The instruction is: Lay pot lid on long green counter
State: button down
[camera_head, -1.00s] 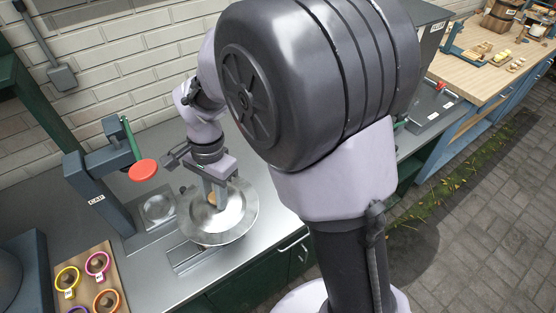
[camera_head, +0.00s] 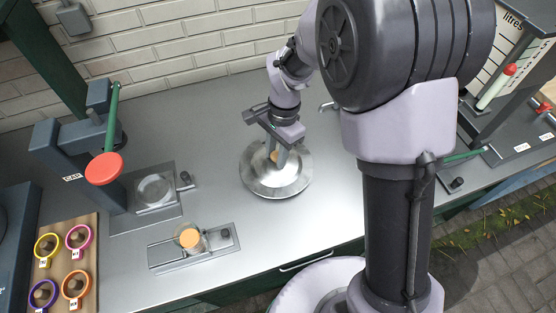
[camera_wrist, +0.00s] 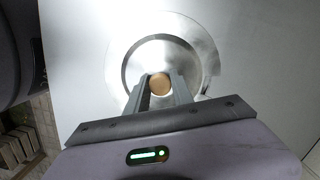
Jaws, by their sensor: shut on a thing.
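The pot lid (camera_head: 262,182) is a round, shiny metal disc with a tan wooden knob. My gripper (camera_head: 277,158) is shut on its knob from above. In the wrist view the lid (camera_wrist: 190,48) lies flat below the fingers, and the knob sits between the fingertips of my gripper (camera_wrist: 160,88). The lid is over the grey metal top of the long counter (camera_head: 330,215), whose front is green. I cannot tell whether the lid touches the top or hangs just above it.
Left of the lid, a small glass jar with an orange top (camera_head: 190,238) stands on a metal plate. A press with a red disc (camera_head: 104,168) and a board with several coloured rings (camera_head: 93,245) are further left. A tap (camera_head: 328,106) is behind.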

jog(key=shift+f, duration=0.85)
jog(key=shift+r, duration=0.15)
jog(key=c, duration=1.5)
grip_release()
jog(key=shift+f, duration=0.2)
jog(key=shift+c, duration=0.2)
jog(key=o, duration=0.4)
jog(key=shift+w, duration=0.1)
jog(key=shift+o, duration=0.2)
jog(key=shift+r, duration=0.1)
